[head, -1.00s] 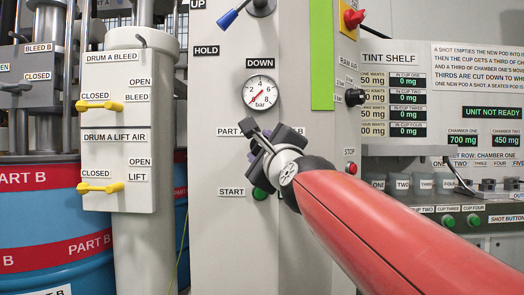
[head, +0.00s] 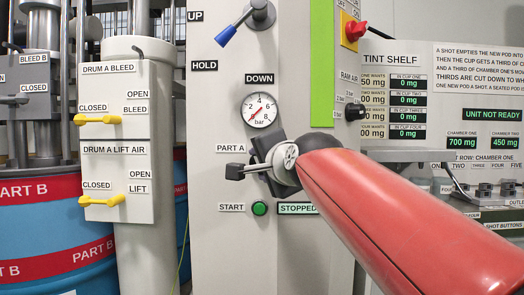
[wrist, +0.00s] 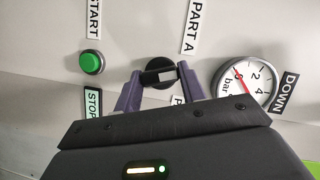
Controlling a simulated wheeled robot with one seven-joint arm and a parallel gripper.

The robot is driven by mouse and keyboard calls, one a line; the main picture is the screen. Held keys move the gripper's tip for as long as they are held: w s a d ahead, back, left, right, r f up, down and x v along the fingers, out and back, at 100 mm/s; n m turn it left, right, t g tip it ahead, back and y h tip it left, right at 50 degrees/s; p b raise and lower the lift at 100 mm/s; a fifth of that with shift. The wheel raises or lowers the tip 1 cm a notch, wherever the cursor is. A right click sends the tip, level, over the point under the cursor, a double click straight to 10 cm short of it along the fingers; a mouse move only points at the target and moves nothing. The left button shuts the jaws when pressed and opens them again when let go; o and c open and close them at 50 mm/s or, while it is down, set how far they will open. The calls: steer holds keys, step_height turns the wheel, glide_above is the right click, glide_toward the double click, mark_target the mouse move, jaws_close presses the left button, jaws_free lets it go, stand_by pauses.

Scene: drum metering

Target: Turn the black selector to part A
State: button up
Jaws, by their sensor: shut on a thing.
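The black selector (wrist: 157,84) is a round knob with a raised grip bar on the grey panel, seen in the wrist view. My gripper (wrist: 157,73) has its two purple fingers on either side of the bar, shut on it. The PART A label (wrist: 193,27) lies on the panel beyond the knob; a second label starting with P (wrist: 178,100) is mostly hidden by a finger. In the head view my gripper (head: 246,171) is at the panel just below the PART A label (head: 230,148), and the selector is hidden behind it.
A green START button (head: 260,208) with a STOPPED display (head: 297,209) sits just below my gripper. A pressure gauge (head: 260,111) is just above. A blue-handled lever (head: 240,24) is higher up, and a small black knob (head: 355,106) is at the panel's right side.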

steer(key=n+g+h+p, duration=0.1)
steer(key=n+p, duration=0.2)
steer(key=shift+r+n+h, duration=0.1)
steer(key=shift+n+h, duration=0.2)
stand_by(0.6)
steer(key=o, duration=1)
steer(key=v, duration=0.7)
steer(key=shift+s+r+b, duration=0.15)
steer(key=shift+s+b, duration=0.2)
